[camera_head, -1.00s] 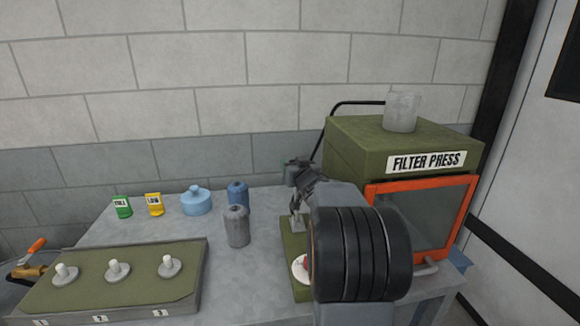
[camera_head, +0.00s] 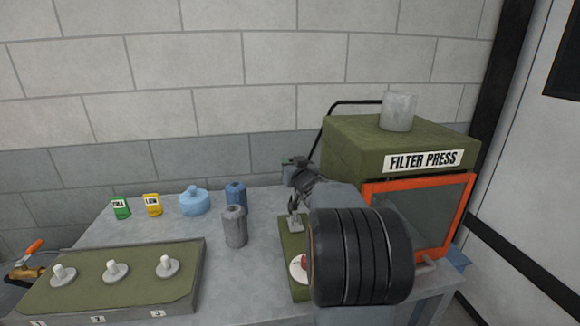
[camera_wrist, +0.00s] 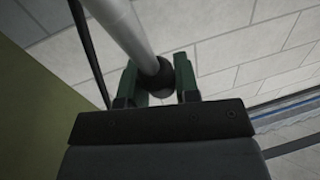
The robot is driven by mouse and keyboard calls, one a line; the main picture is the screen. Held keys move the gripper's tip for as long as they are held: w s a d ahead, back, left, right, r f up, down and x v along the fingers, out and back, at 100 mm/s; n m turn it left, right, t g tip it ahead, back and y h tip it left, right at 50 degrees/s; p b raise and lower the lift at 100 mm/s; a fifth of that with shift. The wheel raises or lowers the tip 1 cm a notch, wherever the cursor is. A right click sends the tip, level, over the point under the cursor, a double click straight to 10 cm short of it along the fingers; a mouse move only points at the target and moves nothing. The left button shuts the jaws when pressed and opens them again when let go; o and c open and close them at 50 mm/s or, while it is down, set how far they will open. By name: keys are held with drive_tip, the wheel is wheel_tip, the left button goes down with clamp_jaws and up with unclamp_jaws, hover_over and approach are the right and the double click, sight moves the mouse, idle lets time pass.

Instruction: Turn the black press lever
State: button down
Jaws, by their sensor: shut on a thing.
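In the wrist view, my gripper (camera_wrist: 159,88) has its two green fingers on either side of a dark ball knob (camera_wrist: 165,74) and is shut on it. A pale grey rod (camera_wrist: 122,24) runs from this knob to the upper left; I take knob and rod to be the press lever. In the head view, my gripper (camera_head: 289,162) is small, at the left side of the olive filter press (camera_head: 345,150). The lever cannot be made out there.
The press has an orange-framed door (camera_head: 370,222) and a grey cylinder (camera_head: 398,111) on top. A thin black bar (camera_head: 345,104) curves down its left side. Grey and blue bottles (camera_head: 235,226) stand left of my arm. A panel with knobs (camera_head: 120,285) is at the front left.

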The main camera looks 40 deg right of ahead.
drive_tip(key=b, duration=0.2)
drive_tip(key=s+t+b, duration=0.1)
drive_tip(key=b, duration=0.1)
drive_tip(key=shift+a+f, duration=0.2)
drive_tip(key=shift+a, duration=0.15)
drive_tip(key=s+a+r+n+t+b, duration=0.1)
drive_tip(key=s+a+t+b, duration=0.2)
drive_tip(key=b, duration=1.2)
drive_tip(key=s+t, duration=0.2)
drive_tip(key=s, duration=0.2)
drive_tip(key=shift+r+n+h, duration=0.3)
drive_tip(key=shift+h, duration=0.1)
drive_tip(key=c, duration=0.8)
unclamp_jaws()
drive_tip(key=shift+c, duration=0.2)
drive_tip(key=shift+a, duration=0.1)
drive_tip(key=v, duration=0.7)
drive_tip(key=shift+s, duration=0.15)
drive_tip(key=shift+f, duration=0.1)
